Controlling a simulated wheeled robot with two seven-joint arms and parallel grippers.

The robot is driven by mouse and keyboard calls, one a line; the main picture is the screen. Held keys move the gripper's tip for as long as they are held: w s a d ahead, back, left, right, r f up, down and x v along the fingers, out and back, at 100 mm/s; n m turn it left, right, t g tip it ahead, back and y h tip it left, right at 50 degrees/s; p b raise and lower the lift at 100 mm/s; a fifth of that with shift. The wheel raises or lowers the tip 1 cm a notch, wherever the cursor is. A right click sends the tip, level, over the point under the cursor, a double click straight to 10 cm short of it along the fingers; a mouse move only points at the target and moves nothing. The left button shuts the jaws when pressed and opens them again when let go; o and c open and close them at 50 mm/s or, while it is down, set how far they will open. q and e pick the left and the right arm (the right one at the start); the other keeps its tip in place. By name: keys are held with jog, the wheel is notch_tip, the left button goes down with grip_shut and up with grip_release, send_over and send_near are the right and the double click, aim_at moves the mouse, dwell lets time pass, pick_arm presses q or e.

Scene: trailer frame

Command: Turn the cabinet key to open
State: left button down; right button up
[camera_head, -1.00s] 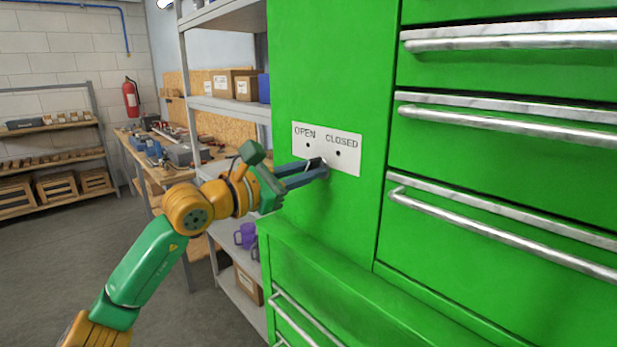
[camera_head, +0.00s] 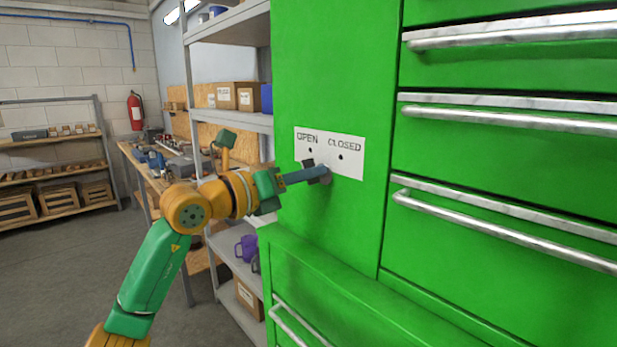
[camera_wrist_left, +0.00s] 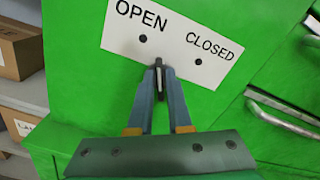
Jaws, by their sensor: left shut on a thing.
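The green cabinet (camera_head: 335,225) carries a white plate (camera_head: 352,166) marked OPEN on the left and CLOSED on the right, with a dark dot under each word. My left gripper (camera_head: 322,172) reaches in from the left to the lower edge of this plate. In the left wrist view its two blue-grey fingers are shut on a small dark key (camera_wrist_left: 158,64), just below the plate (camera_wrist_left: 172,62) and between the two dots, nearer the OPEN one. The fingers hide most of the key and the lock. The plate looks tilted in the wrist view. My right gripper is not in view.
Drawers with long metal handles (camera_head: 500,228) stand to the right of the plate. A green ledge (camera_head: 330,285) juts out below. Grey shelving (camera_head: 230,120) with boxes stands left of the cabinet, close behind my left arm. Open floor (camera_head: 75,270) lies at the left.

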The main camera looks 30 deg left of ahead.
pick_arm(q)
jog(key=shift+a+n, duration=0.1)
jog(key=shift+n, duration=1.6)
jog(key=c, duration=1)
grip_release()
jog(key=shift+w+f, duration=0.1)
jog(key=shift+o, duration=0.2)
jog(key=shift+s+a+f+b, duration=0.15)
jog(key=shift+s+b, duration=0.15)
jog(key=shift+b, duration=0.3)
jog(key=b+v, duration=0.3)
jog(key=v, duration=0.3)
jog(key=shift+s, duration=0.2)
